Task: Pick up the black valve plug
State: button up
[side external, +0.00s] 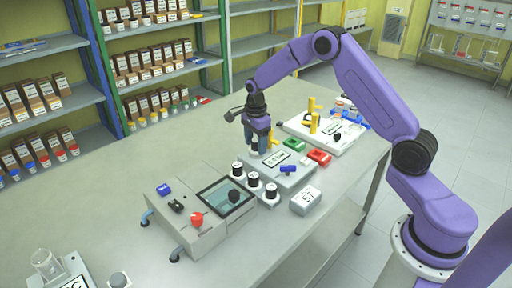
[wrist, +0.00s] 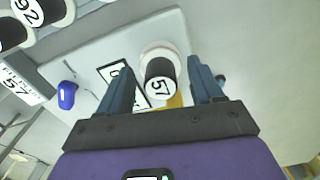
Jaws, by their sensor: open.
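A black valve plug (wrist: 160,72) with a round white "57" label stands in a white ring on the grey block (wrist: 185,30) in the wrist view. My gripper (wrist: 160,66) is open, with one finger on each side of this plug; I cannot tell whether they touch it. In the side view my gripper (side external: 263,143) points down at the back of the grey block (side external: 296,181), and its fingers mostly hide the plug. Several similar black plugs with white tops, one of them here (side external: 271,190), stand in a row at the block's front left.
A blue valve handle (side external: 288,170) sits on the block, with a white "57" box (side external: 306,201) in front. A device with a screen and red knob (side external: 197,219) stands front left.

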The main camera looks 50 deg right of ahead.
jog(key=shift+c, duration=0.4)
jog(key=c, duration=1)
jog(key=shift+r, duration=0.1)
